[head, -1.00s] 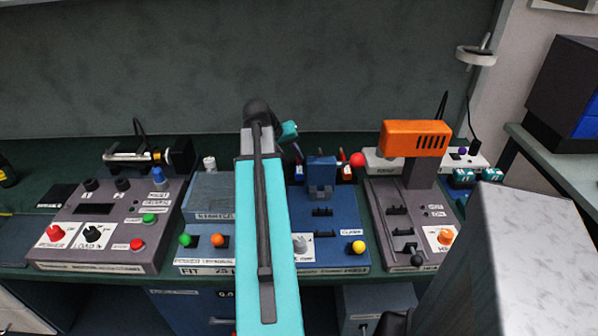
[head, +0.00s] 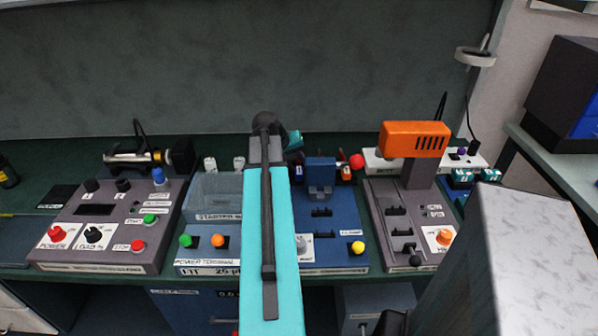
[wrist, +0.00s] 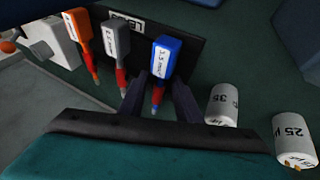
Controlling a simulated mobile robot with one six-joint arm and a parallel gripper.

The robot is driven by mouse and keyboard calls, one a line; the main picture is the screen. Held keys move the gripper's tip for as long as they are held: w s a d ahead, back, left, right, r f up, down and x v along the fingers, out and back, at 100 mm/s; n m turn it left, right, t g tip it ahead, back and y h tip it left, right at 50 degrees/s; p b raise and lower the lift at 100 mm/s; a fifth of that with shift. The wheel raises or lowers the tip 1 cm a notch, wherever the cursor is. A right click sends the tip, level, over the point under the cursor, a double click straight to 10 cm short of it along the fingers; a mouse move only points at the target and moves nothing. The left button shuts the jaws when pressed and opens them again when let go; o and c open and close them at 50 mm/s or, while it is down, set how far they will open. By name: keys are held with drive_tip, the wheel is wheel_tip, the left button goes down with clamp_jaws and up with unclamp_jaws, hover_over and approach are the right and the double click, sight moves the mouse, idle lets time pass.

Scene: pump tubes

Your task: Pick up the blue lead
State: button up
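The blue lead (wrist: 166,58) stands in the wrist view with its blue labelled head up and its thin red end down. It is in a row with a grey lead (wrist: 116,42) and an orange lead (wrist: 80,32), in front of a dark labelled board (wrist: 150,28). My gripper (wrist: 161,92) is open. One dark finger is on each side of the blue lead's lower end, with gaps visible. I cannot tell how deep the lead sits between them. In the head view my arm hides the gripper and part of the lead row.
Two white cylinders marked 35 (wrist: 221,104) and 25 (wrist: 294,138) stand right of the fingers in the wrist view. In the head view, the blue bench unit (head: 335,250), the orange-topped unit (head: 414,139) and a grey control box (head: 100,235) crowd the green bench.

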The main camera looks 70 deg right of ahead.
idle(0.5)
clamp_jaws()
